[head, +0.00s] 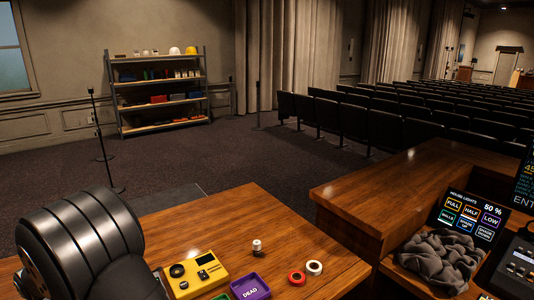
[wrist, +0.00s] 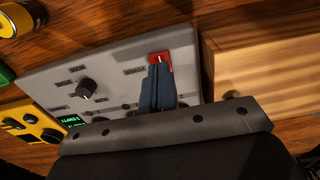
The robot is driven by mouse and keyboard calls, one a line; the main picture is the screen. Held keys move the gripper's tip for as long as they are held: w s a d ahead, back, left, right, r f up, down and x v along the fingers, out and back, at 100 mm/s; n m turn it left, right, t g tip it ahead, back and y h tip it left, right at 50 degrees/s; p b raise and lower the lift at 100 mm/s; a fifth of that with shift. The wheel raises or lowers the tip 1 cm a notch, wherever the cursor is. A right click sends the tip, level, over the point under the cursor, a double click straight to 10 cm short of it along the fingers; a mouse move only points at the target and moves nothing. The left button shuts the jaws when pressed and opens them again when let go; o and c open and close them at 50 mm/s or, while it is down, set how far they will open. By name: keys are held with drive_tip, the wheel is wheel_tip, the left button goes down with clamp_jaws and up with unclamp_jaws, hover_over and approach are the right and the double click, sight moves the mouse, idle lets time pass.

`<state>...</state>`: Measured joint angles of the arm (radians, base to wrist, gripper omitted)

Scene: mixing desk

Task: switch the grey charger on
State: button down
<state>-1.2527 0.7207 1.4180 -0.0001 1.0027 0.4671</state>
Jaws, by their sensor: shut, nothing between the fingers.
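The grey charger (wrist: 118,68) lies under my gripper in the wrist view. It has a black knob (wrist: 86,88) and a small lit green display (wrist: 70,121) at its near left edge. A red switch (wrist: 167,56) sits near its far right corner. My gripper (wrist: 160,72) is shut and empty. Its bluish fingertips are at the near side of the red switch and overlap it in the picture; I cannot tell if they touch. The fingers hide part of the switch, and its on or off position is unclear. The head view shows neither charger nor gripper.
A wooden box (wrist: 262,75) is close on the right.

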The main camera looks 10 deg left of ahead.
drive_tip(key=shift+r, duration=2.65)
drive_tip(key=shift+f, duration=3.6)
drive_tip(key=shift+r, duration=0.2)
drive_tip(key=s+d+r+t+y, duration=0.1)
drive_tip(key=s+d+r, duration=0.1)
drive_tip(key=r, duration=0.8)
drive_tip(key=s+d+r+t+y, duration=0.1)
drive_tip(key=s+d+r, duration=0.1)
drive_tip(key=r, duration=0.9)
drive_tip(key=shift+r, duration=0.3)
